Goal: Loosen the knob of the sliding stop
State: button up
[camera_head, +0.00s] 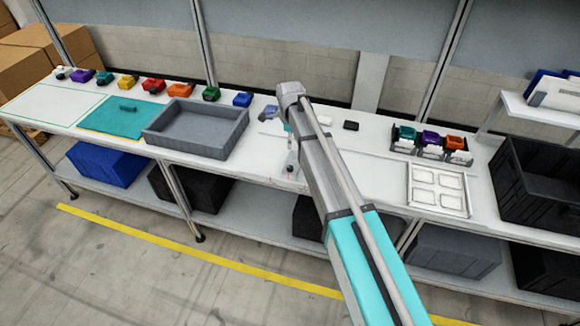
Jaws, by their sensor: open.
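My arm reaches from the bottom right over the white workbench (355,170), with its elbow above the back half of the bench. What looks like my gripper (291,160) shows as a small grey and dark part low over the bench, just left of the arm link. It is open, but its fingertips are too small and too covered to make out. The sliding stop and its knob cannot be told apart from it here; they are hidden or too small. Contact between gripper and knob cannot be seen.
A grey tray (198,129) and teal mat (122,117) lie left of the arm. Several coloured bins line the back edge. At the right are a bin rack (430,153), a white framed plate (411,189) and a black crate (541,203). The bench right of the arm has free room.

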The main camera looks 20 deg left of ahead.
aim_at(290, 167)
jog(key=shift+f+b, duration=6.8)
jog(key=shift+f, duration=0.05)
grip_shut()
